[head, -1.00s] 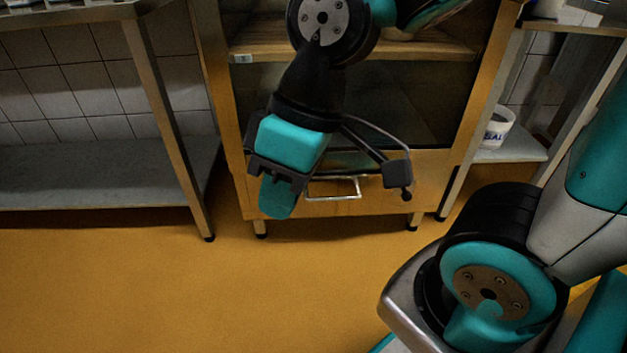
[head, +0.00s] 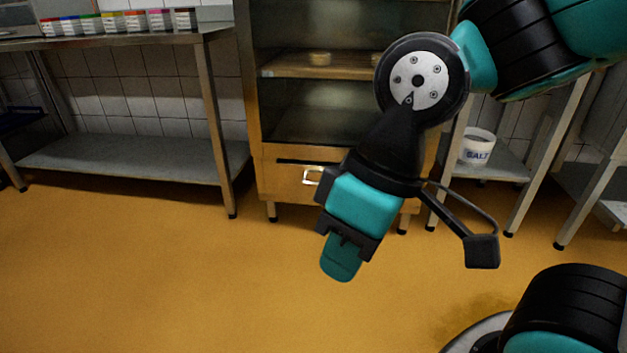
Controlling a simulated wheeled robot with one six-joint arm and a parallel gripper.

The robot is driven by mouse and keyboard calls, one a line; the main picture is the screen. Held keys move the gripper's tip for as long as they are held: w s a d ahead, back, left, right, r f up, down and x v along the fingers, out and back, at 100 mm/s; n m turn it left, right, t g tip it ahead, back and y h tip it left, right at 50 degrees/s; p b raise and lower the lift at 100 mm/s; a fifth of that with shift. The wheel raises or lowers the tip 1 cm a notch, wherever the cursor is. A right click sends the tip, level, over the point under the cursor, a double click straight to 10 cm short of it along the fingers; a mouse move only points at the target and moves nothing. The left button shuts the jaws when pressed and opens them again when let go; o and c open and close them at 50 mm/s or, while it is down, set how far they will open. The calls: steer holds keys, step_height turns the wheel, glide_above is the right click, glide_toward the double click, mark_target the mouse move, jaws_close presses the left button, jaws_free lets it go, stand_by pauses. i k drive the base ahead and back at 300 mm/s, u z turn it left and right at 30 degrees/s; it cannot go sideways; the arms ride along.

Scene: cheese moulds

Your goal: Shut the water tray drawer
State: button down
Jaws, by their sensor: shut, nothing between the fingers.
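The water tray drawer (head: 290,181) is the wooden front with a pale metal handle (head: 312,176) at the bottom of the wooden cabinet. Its front looks flush or nearly flush with the cabinet. A dark slit shows along its top edge, and I cannot tell if a small gap is left. My arm hides the right part of the drawer. My gripper (head: 341,260) is shut and empty. It points down in front of the cabinet, lower in the picture than the handle, and appears clear of the drawer.
A steel table (head: 130,165) with several small boxes (head: 120,22) stands left. A salt bucket (head: 477,147) sits on a right-hand shelf. The orange floor (head: 150,280) is clear.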

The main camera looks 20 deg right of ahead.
mark_target(299, 179)
steer(key=u, duration=0.7)
steer(key=i, duration=1.1)
steer(key=z, duration=0.75)
steer(key=i, duration=0.5)
steer(key=z, duration=0.55)
